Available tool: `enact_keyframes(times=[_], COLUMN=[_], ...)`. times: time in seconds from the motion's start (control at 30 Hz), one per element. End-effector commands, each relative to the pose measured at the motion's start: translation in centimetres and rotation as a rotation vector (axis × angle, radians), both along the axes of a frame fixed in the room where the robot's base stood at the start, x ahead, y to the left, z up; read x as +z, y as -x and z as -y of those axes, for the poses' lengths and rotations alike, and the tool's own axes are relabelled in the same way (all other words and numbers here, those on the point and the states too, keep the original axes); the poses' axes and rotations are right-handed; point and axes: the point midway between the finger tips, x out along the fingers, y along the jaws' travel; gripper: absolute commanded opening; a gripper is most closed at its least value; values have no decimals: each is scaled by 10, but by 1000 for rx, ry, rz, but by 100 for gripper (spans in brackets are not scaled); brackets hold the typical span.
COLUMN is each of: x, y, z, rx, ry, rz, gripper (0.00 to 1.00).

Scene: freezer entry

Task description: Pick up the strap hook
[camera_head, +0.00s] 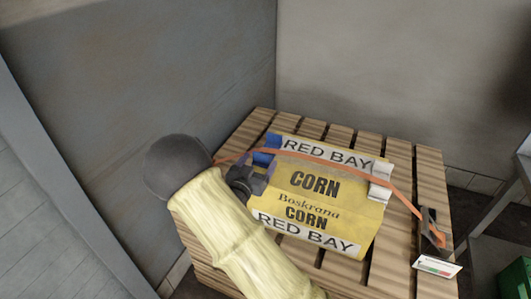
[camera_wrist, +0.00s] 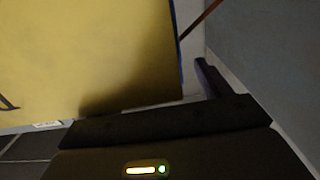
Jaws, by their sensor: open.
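An orange strap (camera_head: 325,157) runs over a yellow corn sack (camera_head: 320,205) on a wooden pallet. At its right end a dark hook-like piece (camera_head: 431,228) hangs by the pallet's right edge. The strap's left end passes behind my arm, so any hook there is hidden. My gripper (camera_head: 262,178) is open at the sack's left side, just below the strap and far from the right-end piece. In the wrist view the sack (camera_wrist: 90,55) fills the upper left, and a thin reddish strap (camera_wrist: 202,18) shows at the top. No hook is clear there.
The slatted wooden pallet (camera_head: 405,200) stands in a corner between grey walls (camera_head: 150,70). A white label (camera_head: 437,266) sits at its right edge. A grey metal frame (camera_head: 495,215) and a green crate (camera_head: 517,280) are at the right.

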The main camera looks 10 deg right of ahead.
Motion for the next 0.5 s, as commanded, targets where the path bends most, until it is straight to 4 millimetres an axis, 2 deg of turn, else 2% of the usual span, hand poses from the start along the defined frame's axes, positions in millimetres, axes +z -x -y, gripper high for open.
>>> enact_keyframes(times=[0.37,0.4,0.5], x=[0,0,0], y=[0,0,0], z=[0,0,0], rx=[0,0,0], ry=[0,0,0], rz=[0,0,0], gripper=[76,74,55])
